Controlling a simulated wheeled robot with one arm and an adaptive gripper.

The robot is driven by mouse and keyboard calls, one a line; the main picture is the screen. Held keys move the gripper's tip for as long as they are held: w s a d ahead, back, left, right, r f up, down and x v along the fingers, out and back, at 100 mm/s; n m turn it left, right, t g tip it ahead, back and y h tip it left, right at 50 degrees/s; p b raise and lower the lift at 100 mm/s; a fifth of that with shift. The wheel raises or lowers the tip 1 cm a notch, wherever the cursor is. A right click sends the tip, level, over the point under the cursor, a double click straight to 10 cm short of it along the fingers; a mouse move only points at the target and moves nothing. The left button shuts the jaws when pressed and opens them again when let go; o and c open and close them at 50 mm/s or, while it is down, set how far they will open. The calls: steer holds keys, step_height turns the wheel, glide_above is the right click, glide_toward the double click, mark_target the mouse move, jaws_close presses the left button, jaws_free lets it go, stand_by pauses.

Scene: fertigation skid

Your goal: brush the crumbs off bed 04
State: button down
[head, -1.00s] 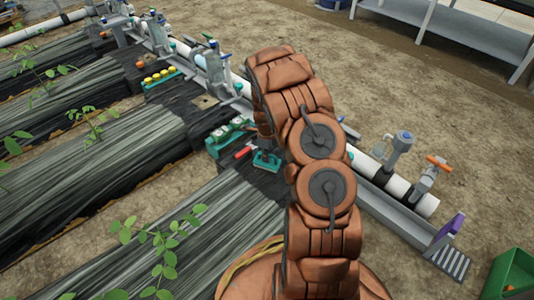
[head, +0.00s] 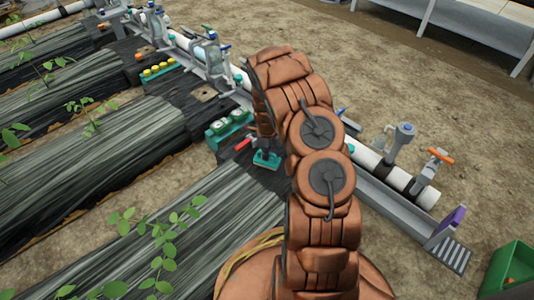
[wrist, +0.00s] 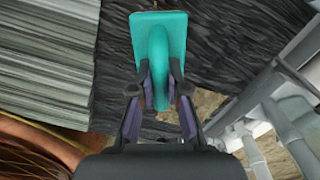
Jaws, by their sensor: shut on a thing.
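A teal brush (wrist: 158,32) with a flat rectangular body and raised handle is in my gripper (wrist: 160,75). The fingers are shut on its handle from both sides. In the head view the brush (head: 267,161) is low over the dark end of the nearest bed (head: 215,225), left of my arm. I cannot tell whether it touches the surface. No bed number is readable, so I cannot tell which bed is 04. I make out no crumbs; the brush and my arm hide part of the bed end.
A green holder with white round items (head: 228,127) and a red-handled thing (head: 243,144) lie close beside the brush. A white pipe (head: 398,181) with valves runs past my arm. Leafy plants (head: 160,235) stand on the bed. A green bin (head: 512,268) is at lower right.

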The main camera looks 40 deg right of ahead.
steer(key=shift+f+b, duration=0.35)
steer(key=shift+f, duration=0.75)
stand_by(0.4)
steer(key=shift+w, duration=0.1)
steer(key=shift+w+a+b, duration=0.15)
steer(key=shift+w+b, duration=0.35)
steer(key=shift+w, duration=0.2)
steer(key=shift+w+a+b, duration=0.1)
steer(key=shift+w+b, duration=0.4)
steer(key=shift+w, duration=0.15)
steer(key=shift+w+r+b, duration=0.1)
steer(key=shift+w+b, duration=0.2)
steer(key=shift+w, duration=0.3)
steer(key=shift+w+a+f+b, duration=0.2)
steer(key=shift+w+b, duration=0.4)
steer(key=shift+w, duration=0.2)
steer(key=shift+w+a+r+b, duration=0.15)
steer(key=shift+w+b, duration=0.3)
steer(key=shift+w, duration=0.65)
steer(key=shift+s, duration=0.15)
